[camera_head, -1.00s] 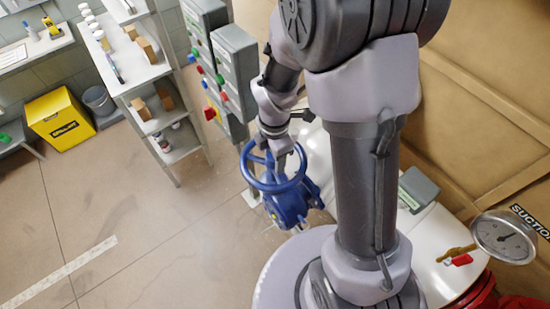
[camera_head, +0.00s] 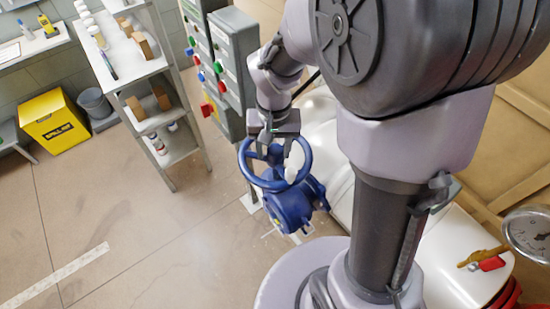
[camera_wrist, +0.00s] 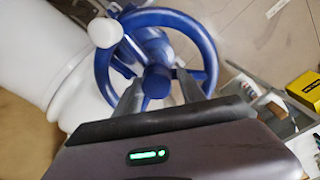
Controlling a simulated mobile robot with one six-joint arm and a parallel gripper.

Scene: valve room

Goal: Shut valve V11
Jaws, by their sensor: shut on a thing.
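A blue valve with a round handwheel (camera_head: 252,177) stands left of my arm in the head view, its blue body (camera_head: 290,208) below the wheel. No V11 label is readable. My gripper (camera_head: 283,152) is down at the wheel from above. In the wrist view the handwheel (camera_wrist: 207,50) fills the upper middle. The two fingers of my gripper (camera_wrist: 159,88) reach into the ring, one on each side of the hub, shut on the wheel. The exact contact is partly hidden. A white round knob (camera_wrist: 105,32) shows at the rim's upper left.
Grey control boxes with coloured buttons (camera_head: 232,65) stand behind the valve. A shelf rack (camera_head: 160,110) and a yellow box (camera_head: 52,120) are at left. White piping (camera_head: 325,130) runs right of the valve. A gauge (camera_head: 530,232) is at far right. The floor at lower left is clear.

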